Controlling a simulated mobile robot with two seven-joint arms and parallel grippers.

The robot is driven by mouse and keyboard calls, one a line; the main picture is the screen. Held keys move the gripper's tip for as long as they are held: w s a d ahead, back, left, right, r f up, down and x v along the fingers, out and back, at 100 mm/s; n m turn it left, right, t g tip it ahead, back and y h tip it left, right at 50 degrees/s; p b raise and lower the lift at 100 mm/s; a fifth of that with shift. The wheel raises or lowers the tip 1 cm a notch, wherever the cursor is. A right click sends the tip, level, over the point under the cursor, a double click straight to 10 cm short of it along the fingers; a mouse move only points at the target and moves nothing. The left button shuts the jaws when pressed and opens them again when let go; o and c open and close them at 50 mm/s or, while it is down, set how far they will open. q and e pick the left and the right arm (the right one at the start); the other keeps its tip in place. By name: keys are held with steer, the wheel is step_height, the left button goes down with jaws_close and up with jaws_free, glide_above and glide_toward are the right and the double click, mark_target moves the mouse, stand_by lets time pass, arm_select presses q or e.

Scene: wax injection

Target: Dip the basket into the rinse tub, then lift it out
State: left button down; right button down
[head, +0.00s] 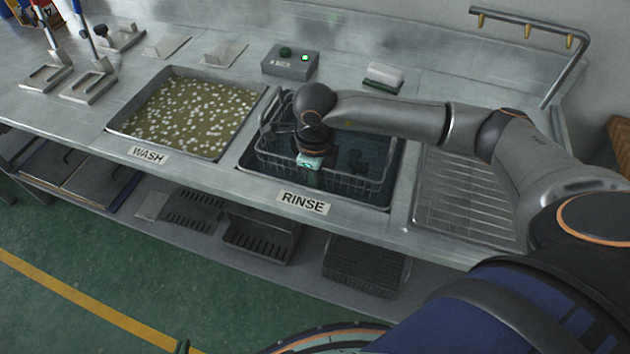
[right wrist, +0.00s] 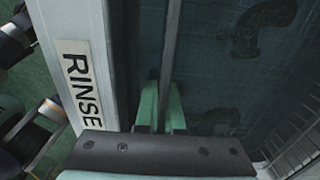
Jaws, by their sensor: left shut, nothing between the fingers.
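The wire basket (head: 343,192) sits in the rinse tub (head: 243,163), behind the RINSE label. Its rim shows above the tub's dark liquid; I cannot tell whether it touches the bottom. My right gripper (head: 309,176) points down at the basket's front side. In the right wrist view, its green fingers (right wrist: 163,108) close around a thin grey bar of the basket (right wrist: 170,45). Dark curved parts (right wrist: 262,25) lie inside the basket. My left gripper (head: 183,346) barely shows at the bottom edge of the head view, shut and empty, away from the bench.
The wash tub (head: 115,127), with pale floating bits, is left of the rinse tub. A bent pipe (head: 530,22) rises at back right.

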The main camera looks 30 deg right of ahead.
steer(key=shift+r, duration=0.25)
